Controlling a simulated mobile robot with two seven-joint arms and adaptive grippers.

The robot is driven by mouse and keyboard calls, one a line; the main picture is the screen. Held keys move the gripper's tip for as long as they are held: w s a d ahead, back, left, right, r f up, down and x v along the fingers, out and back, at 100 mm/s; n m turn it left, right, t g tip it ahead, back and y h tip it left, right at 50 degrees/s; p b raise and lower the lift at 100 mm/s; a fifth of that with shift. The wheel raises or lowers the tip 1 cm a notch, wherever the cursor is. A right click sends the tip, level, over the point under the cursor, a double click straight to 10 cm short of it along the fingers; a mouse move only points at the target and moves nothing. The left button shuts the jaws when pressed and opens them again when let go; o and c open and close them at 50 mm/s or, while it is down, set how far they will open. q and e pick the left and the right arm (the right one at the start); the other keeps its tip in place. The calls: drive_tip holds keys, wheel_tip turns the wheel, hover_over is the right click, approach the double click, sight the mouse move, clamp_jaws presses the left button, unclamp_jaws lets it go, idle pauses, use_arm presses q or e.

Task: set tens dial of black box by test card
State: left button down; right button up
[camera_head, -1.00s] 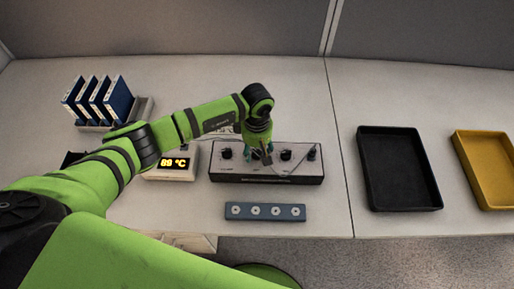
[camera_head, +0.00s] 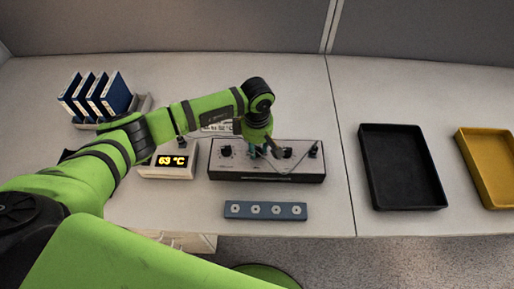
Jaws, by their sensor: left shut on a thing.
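The black box (camera_head: 267,178) has a light top panel with dark knobs. A left knob (camera_head: 226,151) and a right knob (camera_head: 288,153) show, with a small switch (camera_head: 313,147) at the right end. My left gripper (camera_head: 256,153) points down at the panel between these two knobs and is shut on a dial there, which it mostly hides. The test card (camera_head: 217,127) stands behind the box, partly covered by my arm; its print is too small to read surely. My right gripper is not in view.
A white display unit (camera_head: 153,172) left of the box reads 63 °C. A blue-grey strip (camera_head: 265,211) with several round fittings lies in front. Blue binders (camera_head: 96,97) stand back left. Black (camera_head: 402,168) and yellow trays (camera_head: 491,167) lie right.

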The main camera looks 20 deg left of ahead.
sight(257, 148)
use_arm(q)
drive_tip(key=n+b, duration=0.2)
drive_tip(key=n, duration=0.2)
drive_tip(key=shift+f, duration=0.15)
drive_tip(key=shift+n+b, duration=0.75)
drive_tip(key=shift+n, duration=1.45)
drive_tip(key=c, duration=0.9)
unclamp_jaws()
wheel_tip(257, 148, up, 12)
